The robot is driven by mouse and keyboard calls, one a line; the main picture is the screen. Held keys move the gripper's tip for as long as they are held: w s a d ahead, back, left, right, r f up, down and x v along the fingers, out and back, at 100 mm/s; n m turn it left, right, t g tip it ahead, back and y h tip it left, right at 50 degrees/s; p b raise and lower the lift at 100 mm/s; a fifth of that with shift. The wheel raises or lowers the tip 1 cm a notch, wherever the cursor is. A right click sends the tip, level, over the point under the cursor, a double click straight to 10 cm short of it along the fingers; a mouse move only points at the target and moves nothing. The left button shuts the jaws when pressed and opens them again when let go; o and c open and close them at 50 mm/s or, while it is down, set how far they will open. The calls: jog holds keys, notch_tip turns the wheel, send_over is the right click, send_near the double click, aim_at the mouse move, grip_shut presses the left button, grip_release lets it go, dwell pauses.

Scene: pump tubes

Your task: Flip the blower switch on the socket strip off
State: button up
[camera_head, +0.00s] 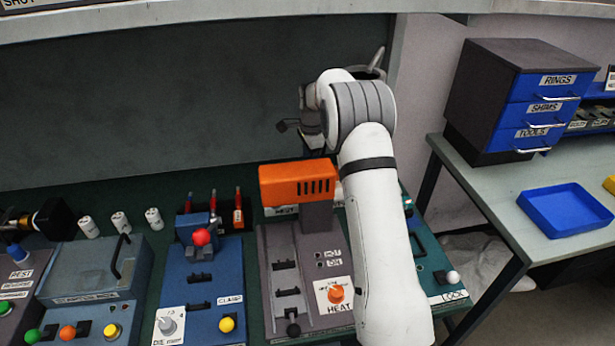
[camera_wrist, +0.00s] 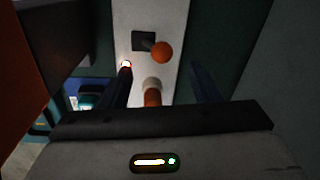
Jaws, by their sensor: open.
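In the wrist view, a pale strip (camera_wrist: 180,20), which looks like the socket strip, runs away from my gripper (camera_wrist: 160,76). On it, an orange-balled switch lever (camera_wrist: 161,51) sticks out of a dark square slot, leaning right. Nearer, a second orange part with a pale end (camera_wrist: 152,93) lies between my two spread fingers. A small lamp (camera_wrist: 126,64) glows by the left fingertip. My gripper is open, with its fingers on either side of the strip; contact cannot be told. No label on the strip is readable, so which switch is the blower's cannot be told.
In the head view, an orange heater head (camera_head: 297,182) stands in front of my wrist. A heat station (camera_head: 305,260), a clamp station (camera_head: 200,290) and red-tipped tubes (camera_head: 238,210) occupy the bench. A blue tray (camera_head: 565,210) and drawer cabinet (camera_head: 520,100) stand on the right table.

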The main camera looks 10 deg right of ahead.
jog(key=f, duration=0.2)
jog(key=f+p, duration=0.1)
jog(key=f, duration=0.5)
jog(key=shift+w+d, duration=0.1)
jog(key=shift+w, duration=0.15)
